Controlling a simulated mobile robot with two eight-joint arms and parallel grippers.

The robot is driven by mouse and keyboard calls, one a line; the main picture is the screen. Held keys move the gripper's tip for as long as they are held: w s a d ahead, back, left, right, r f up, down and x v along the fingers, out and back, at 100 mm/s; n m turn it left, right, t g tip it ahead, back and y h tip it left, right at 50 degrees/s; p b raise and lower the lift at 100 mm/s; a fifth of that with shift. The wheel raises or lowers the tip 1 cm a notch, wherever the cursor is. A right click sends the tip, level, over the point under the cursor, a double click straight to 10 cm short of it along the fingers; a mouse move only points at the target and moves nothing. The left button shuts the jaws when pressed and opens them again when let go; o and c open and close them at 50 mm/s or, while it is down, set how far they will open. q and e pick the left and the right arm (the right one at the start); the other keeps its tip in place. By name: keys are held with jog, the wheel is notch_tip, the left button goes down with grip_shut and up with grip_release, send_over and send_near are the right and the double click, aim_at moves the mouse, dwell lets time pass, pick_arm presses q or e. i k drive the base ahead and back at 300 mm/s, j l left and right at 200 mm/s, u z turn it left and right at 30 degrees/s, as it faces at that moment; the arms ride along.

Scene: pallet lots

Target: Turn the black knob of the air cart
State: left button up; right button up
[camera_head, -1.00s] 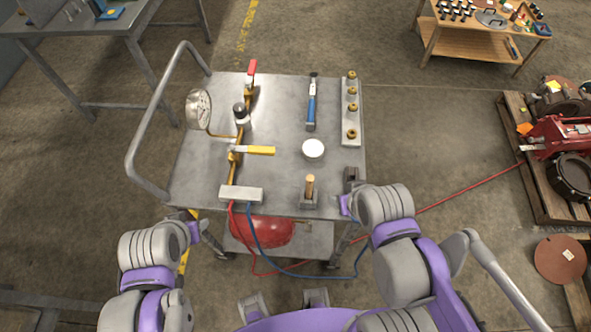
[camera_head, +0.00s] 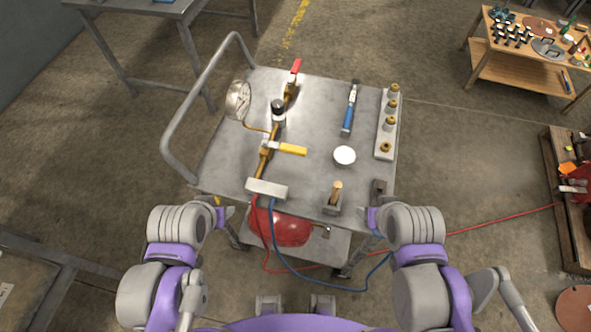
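The air cart (camera_head: 317,105) is a grey metal cart in front of me. Its black knob (camera_head: 278,105) sits on a silver body on the brass pipe, between the round gauge (camera_head: 238,100) and the blue-handled tool. My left gripper (camera_head: 222,215) is at the cart's near left corner, well below and apart from the knob. My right gripper (camera_head: 369,217) is at the near right corner, beside a small dark block. Both grippers are small and partly hidden by my wrists, so I cannot tell how far their fingers are apart. Nothing is seen held.
A yellow lever (camera_head: 292,149) and red lever (camera_head: 296,66) stand on the pipe. A blue-handled tool (camera_head: 349,112), white disc (camera_head: 344,155), fitting rack (camera_head: 386,125) and wooden-handled piece (camera_head: 336,194) occupy the top. A push handle (camera_head: 178,118) rises at left. Hoses hang in front.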

aim_at(278, 107)
jog(key=k+l+u, duration=0.2)
jog(key=l+u, duration=0.2)
jog(key=k+l+u, duration=0.35)
jog(key=l+u, duration=0.25)
jog(key=k+l, duration=0.05)
jog(key=l, duration=0.05)
